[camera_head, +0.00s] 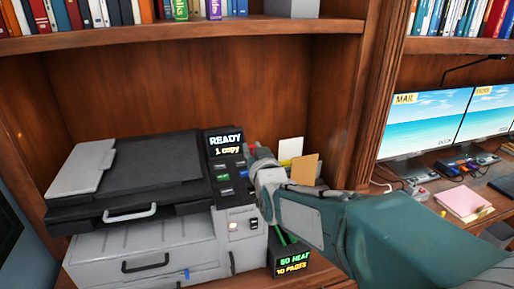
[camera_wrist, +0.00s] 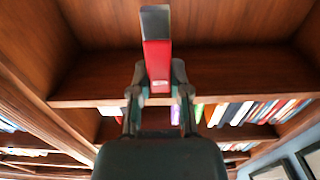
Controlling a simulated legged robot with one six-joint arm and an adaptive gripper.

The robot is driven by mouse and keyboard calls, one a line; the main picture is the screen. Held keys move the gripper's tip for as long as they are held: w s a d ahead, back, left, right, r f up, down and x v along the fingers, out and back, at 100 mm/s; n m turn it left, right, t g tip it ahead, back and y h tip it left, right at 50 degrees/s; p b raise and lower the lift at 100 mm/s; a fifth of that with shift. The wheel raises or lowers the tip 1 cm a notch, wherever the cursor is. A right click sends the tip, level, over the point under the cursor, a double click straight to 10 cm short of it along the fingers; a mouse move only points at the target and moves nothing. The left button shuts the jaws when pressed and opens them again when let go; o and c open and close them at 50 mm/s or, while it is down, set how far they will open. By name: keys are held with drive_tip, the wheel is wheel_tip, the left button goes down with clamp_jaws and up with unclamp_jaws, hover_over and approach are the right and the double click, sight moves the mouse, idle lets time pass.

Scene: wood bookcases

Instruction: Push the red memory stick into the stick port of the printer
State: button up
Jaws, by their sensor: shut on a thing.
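The red memory stick (camera_wrist: 157,65) is held between the fingers of my gripper (camera_wrist: 158,88) in the wrist view, its grey metal end pointing away from the gripper. In the head view my gripper (camera_head: 258,160) is beside the right side of the printer's control panel, and a small bit of the red stick (camera_head: 252,147) shows there. The printer (camera_head: 150,220) stands in the bookcase niche, its screen (camera_head: 225,142) reading "READY 1 copy". I cannot make out the stick port or whether the stick touches the printer.
A small box (camera_head: 290,262) reading "50 HEAT 10 PAGES" stands right of the printer. Paper and card pieces (camera_head: 304,168) stand behind my gripper. A wood post (camera_head: 365,95) separates the niche from a desk with two monitors (camera_head: 430,120). A book shelf (camera_head: 180,37) runs above.

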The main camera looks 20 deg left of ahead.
drive_tip(key=shift+d+f, duration=0.1)
drive_tip(key=shift+f, duration=2.3)
drive_tip(key=shift+a+f, duration=0.2)
drive_tip(key=shift+f, duration=0.1)
drive_tip(key=shift+a+f, duration=0.1)
drive_tip(key=shift+a, duration=0.3)
drive_tip(key=shift+d, duration=0.4)
drive_tip(key=shift+a, duration=0.1)
drive_tip(key=shift+f, duration=1.3)
